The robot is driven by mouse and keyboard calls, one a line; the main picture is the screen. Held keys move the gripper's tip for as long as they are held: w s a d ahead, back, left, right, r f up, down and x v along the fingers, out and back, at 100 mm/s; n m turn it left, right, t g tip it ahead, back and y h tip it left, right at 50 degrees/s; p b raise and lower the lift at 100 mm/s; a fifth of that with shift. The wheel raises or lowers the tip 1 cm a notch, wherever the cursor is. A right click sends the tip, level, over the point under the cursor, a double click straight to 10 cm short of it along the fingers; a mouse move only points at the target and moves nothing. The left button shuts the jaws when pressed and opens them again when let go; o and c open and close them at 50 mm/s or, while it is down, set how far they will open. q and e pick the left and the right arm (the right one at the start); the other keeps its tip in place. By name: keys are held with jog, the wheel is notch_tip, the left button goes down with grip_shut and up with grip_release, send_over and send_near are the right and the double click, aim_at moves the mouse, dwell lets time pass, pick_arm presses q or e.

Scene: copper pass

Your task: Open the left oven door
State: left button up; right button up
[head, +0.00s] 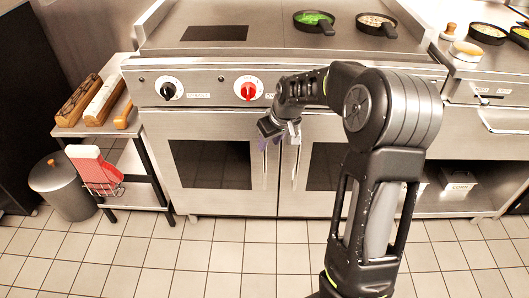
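The stove has two oven doors side by side below its knobs. The left oven door (182,178) is steel with a dark window and looks closed. Its vertical handle (265,170) runs along its right edge. The right oven door (318,198) also looks closed, with its handle (296,170) along its left edge; my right arm covers part of this door. My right gripper (281,137) is in front of the upper ends of the two handles. I cannot tell whether it touches either handle, or whether its fingers are open. My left gripper is not in view.
A black knob (168,91) and a red knob (247,88) sit above the doors. Two pans (314,22) (376,24) stand on the stove top. A side table (150,158) and a grey bin (63,187) stand at left. The tiled floor before the left door is clear.

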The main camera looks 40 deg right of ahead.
jog(key=b+x, duration=0.1)
jog(key=x, duration=0.6)
jog(key=shift+f, duration=0.25)
jog(key=shift+w, duration=0.1)
jog(key=shift+c, duration=0.4)
jog(key=shift+d, duration=0.1)
grip_shut()
dwell(0.5)
